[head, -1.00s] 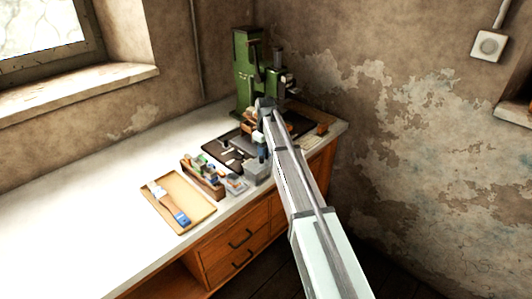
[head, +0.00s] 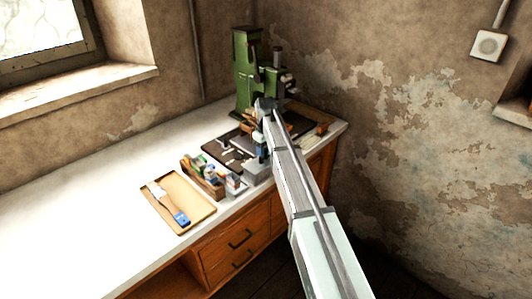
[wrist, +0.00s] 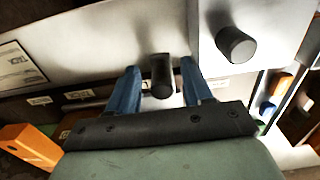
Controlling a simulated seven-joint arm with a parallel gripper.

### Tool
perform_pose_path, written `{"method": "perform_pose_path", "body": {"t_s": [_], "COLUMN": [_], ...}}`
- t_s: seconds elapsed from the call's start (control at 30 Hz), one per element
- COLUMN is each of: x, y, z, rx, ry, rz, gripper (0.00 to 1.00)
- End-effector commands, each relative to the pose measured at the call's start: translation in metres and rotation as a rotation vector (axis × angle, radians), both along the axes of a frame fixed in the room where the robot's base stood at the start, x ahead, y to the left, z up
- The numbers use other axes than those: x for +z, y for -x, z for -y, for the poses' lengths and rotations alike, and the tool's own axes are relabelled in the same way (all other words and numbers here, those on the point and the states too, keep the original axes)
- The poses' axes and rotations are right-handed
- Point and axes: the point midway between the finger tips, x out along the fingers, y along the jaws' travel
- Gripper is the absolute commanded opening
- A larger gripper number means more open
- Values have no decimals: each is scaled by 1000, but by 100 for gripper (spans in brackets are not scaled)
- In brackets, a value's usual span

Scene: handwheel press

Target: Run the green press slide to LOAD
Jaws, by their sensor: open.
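The green press (head: 243,75) stands at the back of the bench, in the corner; its slide and any LOAD mark cannot be made out. My gripper (head: 262,152) is in front of it, pointing down, low over the grey block at the bench's front edge. In the wrist view my gripper (wrist: 160,70) is open, its two blue fingers on either side of a black peg-like knob (wrist: 162,78). I cannot tell whether they touch it. A second black knob (wrist: 236,45) sits to the right on a pale plate. My arm hides part of the press base.
A grey block (head: 257,173) sits at the bench front. A wooden box of small items (head: 203,180) and a tray with a brush (head: 178,203) lie to the left. An orange block (wrist: 28,143) shows in the wrist view. The bench's left side (head: 90,215) is clear.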

Motion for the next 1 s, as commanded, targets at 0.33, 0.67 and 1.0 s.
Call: {"method": "perform_pose_path", "body": {"t_s": [0.33, 0.67, 1.0], "x": [7, 43, 78], "y": [5, 4, 2], "z": [-4, -4, -2], "rx": [4, 4, 2], "ry": [-8, -8, -6], "rz": [-8, -7, -4], "gripper": [68, 81, 81]}}
